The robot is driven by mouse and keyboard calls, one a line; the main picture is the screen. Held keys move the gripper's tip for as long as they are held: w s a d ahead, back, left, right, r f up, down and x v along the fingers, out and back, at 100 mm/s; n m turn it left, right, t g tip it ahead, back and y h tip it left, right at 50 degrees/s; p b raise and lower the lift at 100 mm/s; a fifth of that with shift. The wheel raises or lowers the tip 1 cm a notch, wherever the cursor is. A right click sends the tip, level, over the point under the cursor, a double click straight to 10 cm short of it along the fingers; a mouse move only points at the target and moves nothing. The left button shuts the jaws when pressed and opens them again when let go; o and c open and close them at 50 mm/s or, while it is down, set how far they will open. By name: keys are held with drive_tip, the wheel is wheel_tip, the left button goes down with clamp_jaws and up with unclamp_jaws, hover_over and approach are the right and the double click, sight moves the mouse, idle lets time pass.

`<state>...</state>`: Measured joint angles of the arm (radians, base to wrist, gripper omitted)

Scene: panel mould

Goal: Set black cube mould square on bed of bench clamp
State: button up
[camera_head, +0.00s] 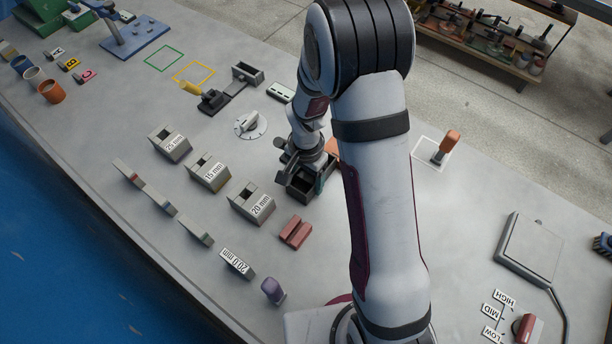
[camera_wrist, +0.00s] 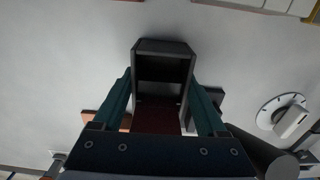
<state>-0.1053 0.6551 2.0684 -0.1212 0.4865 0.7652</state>
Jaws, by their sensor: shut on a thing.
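The black cube mould (camera_head: 297,193) is an open-topped dark box in the middle of the bench. My gripper (camera_head: 309,178) is shut on it from above. In the wrist view the mould (camera_wrist: 165,47) sits between the two teal fingers of my gripper (camera_wrist: 161,88), with a dark red surface showing inside it. I cannot tell whether its base touches the bench. The bench clamp (camera_head: 212,100) has a yellow handle and a dark body, joined by a bar to a grey block (camera_head: 248,72). It stands up and left of my gripper, apart from the mould.
A white dial (camera_head: 250,124) lies between mould and clamp, with a small labelled box (camera_head: 281,92) nearby. Marked grey blocks (camera_head: 252,203) stand to the left. A red block (camera_head: 296,232) is close in front, and an orange piece (camera_head: 332,147) lies behind my gripper.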

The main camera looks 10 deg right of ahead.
sight(306, 186)
drive_tip(key=o, duration=1.5)
wheel_tip(306, 186, up, 12)
drive_tip(key=s+r+n, duration=0.1)
drive_tip(key=s+r, duration=0.2)
drive_tip(key=s, duration=0.4)
drive_tip(key=s+r+n+y, duration=0.1)
drive_tip(key=s+r, duration=0.1)
drive_tip(key=s, duration=0.5)
drive_tip(key=s+r+n, duration=0.1)
drive_tip(key=s+r, duration=0.2)
drive_tip(key=s, duration=0.4)
drive_tip(key=shift+s+d+r+y, duration=0.1)
drive_tip(key=shift+s+r+y, duration=0.25)
drive_tip(key=shift+y, duration=0.05)
